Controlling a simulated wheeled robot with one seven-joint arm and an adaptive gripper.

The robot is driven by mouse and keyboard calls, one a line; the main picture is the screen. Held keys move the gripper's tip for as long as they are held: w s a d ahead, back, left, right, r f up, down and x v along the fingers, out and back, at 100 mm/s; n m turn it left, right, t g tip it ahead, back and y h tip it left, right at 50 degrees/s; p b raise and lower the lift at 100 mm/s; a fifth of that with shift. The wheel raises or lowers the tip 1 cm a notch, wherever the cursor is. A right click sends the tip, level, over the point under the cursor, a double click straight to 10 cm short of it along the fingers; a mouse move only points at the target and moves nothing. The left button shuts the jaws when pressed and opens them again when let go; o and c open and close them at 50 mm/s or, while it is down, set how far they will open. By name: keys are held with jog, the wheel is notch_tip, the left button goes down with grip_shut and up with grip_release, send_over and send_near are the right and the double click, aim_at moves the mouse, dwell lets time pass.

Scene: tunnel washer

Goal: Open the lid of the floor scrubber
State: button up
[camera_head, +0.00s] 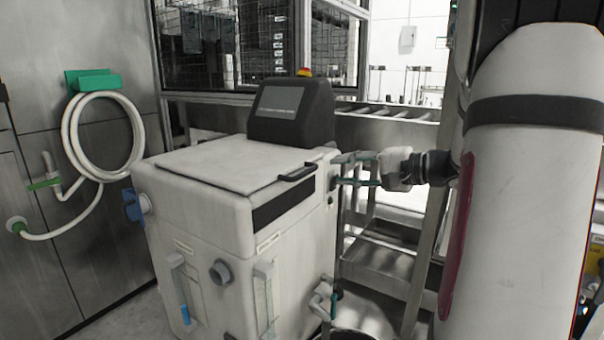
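The floor scrubber (200,255) is a boxy white machine left of centre, with a dark display console at its back. Its flat white lid (225,162) lies shut on top. A black bar handle (297,172) sits on the lid's right front edge. My gripper (337,170) reaches in from the right, beside the scrubber's right side and just right of the handle. Its two thin greenish fingers point left and are spread apart, with nothing visible between them. I cannot tell whether the fingertips touch the scrubber's side.
The console (292,112) rises behind the lid. A coiled white hose (103,135) hangs on the metal wall at left. A metal frame with rollers (385,112) stands behind at right. Pipes (322,300) stick out at the scrubber's lower right.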

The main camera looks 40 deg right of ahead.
aim_at(312, 171)
jog(key=b+x, duration=0.2)
jog(key=x, duration=0.8)
grip_shut()
